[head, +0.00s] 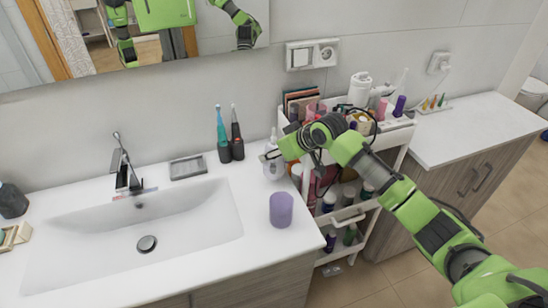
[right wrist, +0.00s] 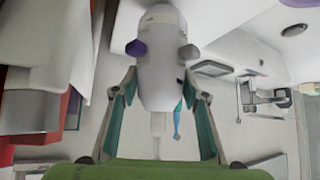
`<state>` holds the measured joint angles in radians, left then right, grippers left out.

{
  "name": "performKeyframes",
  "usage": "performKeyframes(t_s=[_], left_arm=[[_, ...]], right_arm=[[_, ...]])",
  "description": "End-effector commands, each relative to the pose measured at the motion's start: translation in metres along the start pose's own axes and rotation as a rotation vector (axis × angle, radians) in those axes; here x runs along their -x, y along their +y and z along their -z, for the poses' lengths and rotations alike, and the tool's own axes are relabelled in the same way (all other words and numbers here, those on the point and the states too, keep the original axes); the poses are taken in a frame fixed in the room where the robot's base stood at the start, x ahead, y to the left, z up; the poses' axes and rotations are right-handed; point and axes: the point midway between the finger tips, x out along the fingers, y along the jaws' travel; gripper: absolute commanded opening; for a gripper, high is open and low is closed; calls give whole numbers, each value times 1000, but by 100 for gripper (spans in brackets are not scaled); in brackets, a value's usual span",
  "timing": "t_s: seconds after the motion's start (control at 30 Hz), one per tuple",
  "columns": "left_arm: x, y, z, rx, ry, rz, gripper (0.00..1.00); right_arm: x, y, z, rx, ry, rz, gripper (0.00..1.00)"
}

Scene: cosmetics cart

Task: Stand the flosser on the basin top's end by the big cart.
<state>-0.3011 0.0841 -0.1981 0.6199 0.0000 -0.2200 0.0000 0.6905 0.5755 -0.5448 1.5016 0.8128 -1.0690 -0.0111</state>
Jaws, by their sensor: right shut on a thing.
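The flosser (head: 273,168) is white and looks upright at the right end of the basin top (head: 258,190), beside the big cart (head: 364,208). My right gripper (head: 269,155) reaches in from the right over the cart and is shut on the flosser. My left gripper is not directly in view.
A purple cup (head: 281,209) stands in front of the flosser. Two electric toothbrushes (head: 230,148) and a grey soap dish (head: 188,168) are to its left. The cart is crowded with bottles. A white-topped cabinet (head: 470,130) is at the right.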

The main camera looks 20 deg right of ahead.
Motion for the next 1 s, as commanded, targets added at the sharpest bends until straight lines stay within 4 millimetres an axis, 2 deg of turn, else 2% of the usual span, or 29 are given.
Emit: performKeyframes(t_s=[0.03, 0.17, 0.57, 0.6, 0.67, 1.0], left_arm=[[9, 0, 1, 0, 0, 0, 62], [17, 0, 2, 0, 1, -1, 62], [14, 5, 3, 2, 2, -6, 62], [14, 6, 3, 1, 2, -7, 62], [15, 6, 4, 1, 2, -7, 62], [15, 6, 4, 0, 3, -7, 62]], right_arm=[[-3, -1, -5, -3, -4, 2, 17], [-15, 0, -17, -2, -2, 1, 17], [-21, 0, -22, -1, 1, 0, 17], [-22, 0, -24, -1, -1, 1, 43], [-21, 0, -23, -1, -1, 1, 58], [-20, 0, -23, -1, -1, 0, 58]])
